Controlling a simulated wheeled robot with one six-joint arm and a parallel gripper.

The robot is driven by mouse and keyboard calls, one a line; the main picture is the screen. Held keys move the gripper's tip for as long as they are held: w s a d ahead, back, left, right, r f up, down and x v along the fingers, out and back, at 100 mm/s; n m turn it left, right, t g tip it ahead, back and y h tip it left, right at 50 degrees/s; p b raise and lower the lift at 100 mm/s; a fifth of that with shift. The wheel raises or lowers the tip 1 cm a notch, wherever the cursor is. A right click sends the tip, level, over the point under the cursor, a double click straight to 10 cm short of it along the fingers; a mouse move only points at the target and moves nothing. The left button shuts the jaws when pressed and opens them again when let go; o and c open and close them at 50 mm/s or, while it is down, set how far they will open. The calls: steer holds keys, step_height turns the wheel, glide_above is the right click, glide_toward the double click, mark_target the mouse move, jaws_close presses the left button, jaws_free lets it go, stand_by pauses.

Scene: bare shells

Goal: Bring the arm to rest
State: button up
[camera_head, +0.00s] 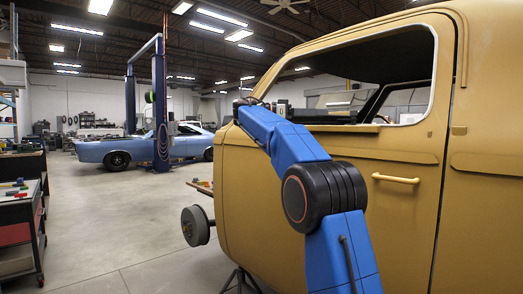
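My blue arm (285,143) rises from the bottom right, bends at a black round joint (308,197) with a red ring, and slants up to the left. It shows in front of a tan vehicle cab. I cannot make out my gripper's fingers; the far end of the arm is hidden behind its upper link. Small dark shapes near that far end are too small to tell apart.
The tan cab (400,225), with a door handle (396,179) and open window, fills the right side. A wheel hub (196,226) sticks out at its left. A tool cart (20,225) stands at the left edge. A blue car (110,150) is behind. Open floor (120,225) lies between.

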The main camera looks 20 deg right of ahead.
steer(key=shift+s, duration=0.1)
steer(key=s+a+f+n+t+y, duration=0.2)
steer(key=s+f+n+t+y, duration=0.15)
steer(key=s+f+n, duration=0.45)
steer(key=s+a+f+n+t+y, duration=0.2)
steer(key=s+f+n+t, duration=0.35)
steer(key=f, duration=0.55)
steer(key=s+a+f+n+t+y, duration=0.1)
steer(key=s+a+f+n+y, duration=0.2)
steer(key=s+a+f, duration=0.4)
steer(key=s+a+f+n+y, duration=0.3)
steer(key=s+a+f, duration=0.4)
steer(key=f, duration=0.8)
steer(key=s+a+f+n+t+y, duration=0.1)
steer(key=s+a+f+n+y, duration=0.2)
steer(key=s+f, duration=0.7)
steer(key=a+f+y, duration=0.2)
steer(key=a, duration=0.2)
steer(key=shift+s+a+t, duration=0.15)
steer(key=shift+t, duration=0.15)
